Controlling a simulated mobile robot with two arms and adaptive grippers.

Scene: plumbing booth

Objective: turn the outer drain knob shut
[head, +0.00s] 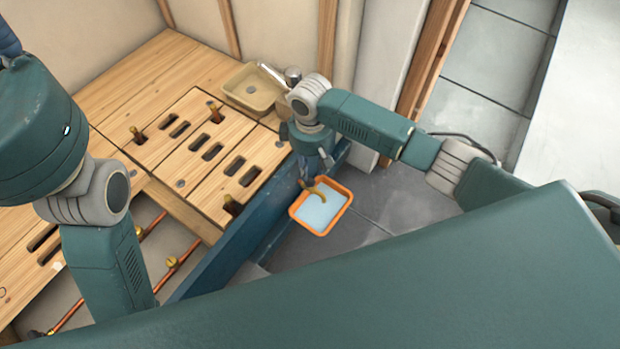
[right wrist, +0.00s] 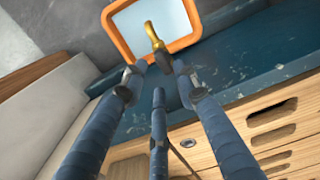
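The outer drain tap (head: 317,190) is a curved brass spout on the outside of the blue beam, above an orange tray (head: 346,209). In the right wrist view the brass spout (right wrist: 153,35) points over the tray, and a dark knob-like end (right wrist: 163,62) lies at its base. My right gripper (head: 313,172) points down at the tap from above. In the right wrist view its blue fingers (right wrist: 159,76) are spread, with the knob end just beyond and between their tips. I cannot tell whether they touch it.
The blue beam (head: 237,243) edges a slotted wooden deck (head: 170,150) with several brass fittings standing in it. A beige basin (head: 253,92) sits at the back near the wall. Copper pipes (head: 157,284) run below. Grey floor lies right of the tray.

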